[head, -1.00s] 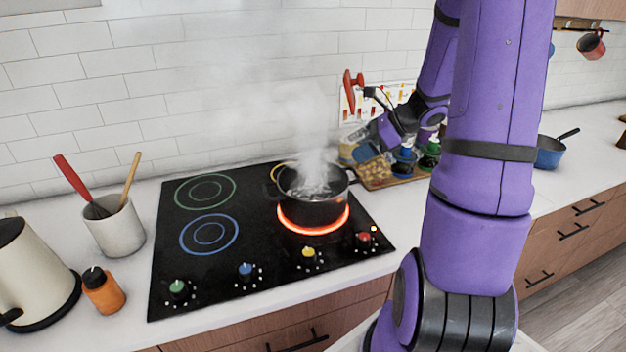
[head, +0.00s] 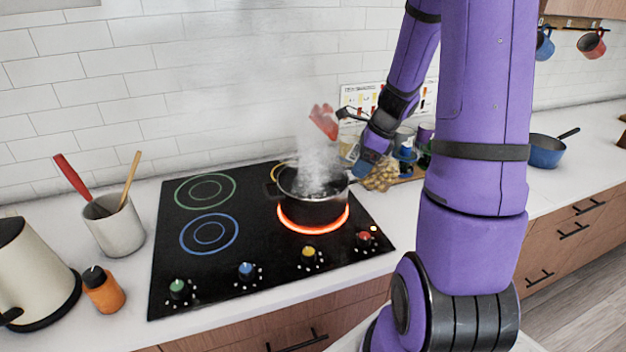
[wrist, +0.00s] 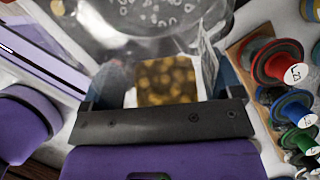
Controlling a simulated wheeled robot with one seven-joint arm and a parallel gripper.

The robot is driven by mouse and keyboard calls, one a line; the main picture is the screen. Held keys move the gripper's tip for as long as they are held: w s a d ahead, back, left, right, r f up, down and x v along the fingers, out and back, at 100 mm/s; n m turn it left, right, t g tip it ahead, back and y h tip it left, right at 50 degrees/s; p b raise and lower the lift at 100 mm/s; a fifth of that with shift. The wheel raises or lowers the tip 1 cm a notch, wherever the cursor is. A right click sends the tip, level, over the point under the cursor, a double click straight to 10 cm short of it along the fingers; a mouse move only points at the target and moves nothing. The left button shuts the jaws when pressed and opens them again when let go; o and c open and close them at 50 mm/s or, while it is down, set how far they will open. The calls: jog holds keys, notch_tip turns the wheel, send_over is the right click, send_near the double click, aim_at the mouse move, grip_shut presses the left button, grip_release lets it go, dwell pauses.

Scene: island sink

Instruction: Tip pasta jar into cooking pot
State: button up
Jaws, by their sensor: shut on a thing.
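The black cooking pot (head: 312,206) stands on the glowing right burner of the hob (head: 240,285). Thick steam rises from it, and pale bits show in it in the wrist view (wrist: 145,14). My gripper (head: 366,160) is shut on the clear pasta jar (head: 380,178), just right of the pot's rim. In the wrist view the jar (wrist: 168,82) lies between my fingers, with yellow-brown pasta inside and a pale label at its right side. The jar looks tilted; its mouth is not clear. No pasta is seen falling.
A utensil crock (head: 113,225), orange bottle (head: 104,291) and kettle (head: 30,270) stand left of the hob. A blue saucepan (head: 547,150) is at the right.

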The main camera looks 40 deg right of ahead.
aim_at(343, 151)
jog(key=shift+w+g+h, duration=0.1)
jog(key=shift+g+h, duration=0.3)
jog(key=shift+w+a+f+g+h, duration=0.1)
jog(key=shift+w+a+g+h, duration=0.35)
jog(key=shift+w+a, duration=0.2)
jog(key=shift+w+a+f+g+h, duration=0.1)
jog(key=shift+w+a+g+h, duration=0.2)
jog(key=shift+g+h, duration=0.4)
jog(key=shift+w+a+r+g+h, duration=0.25)
jog(key=shift+r+g+h, duration=0.4)
jog(key=shift+g, duration=0.1)
jog(key=shift+w+a+r+g+h+p, duration=0.45)
jog(key=shift+r+g+h+p, duration=0.15)
jog(key=shift+g+h+p, duration=0.15)
jog(key=shift+w+a+r+g+h+p, duration=0.3)
jog(key=shift+w+a+r+g+h, duration=0.2)
jog(key=shift+g+h, duration=0.3)
jog(key=shift+w+a+r+g+h+p, duration=0.3)
jog(key=shift+w+a+r+g+h, duration=0.1)
jog(key=shift+w+a+g+h, duration=0.25)
dwell(3.1)
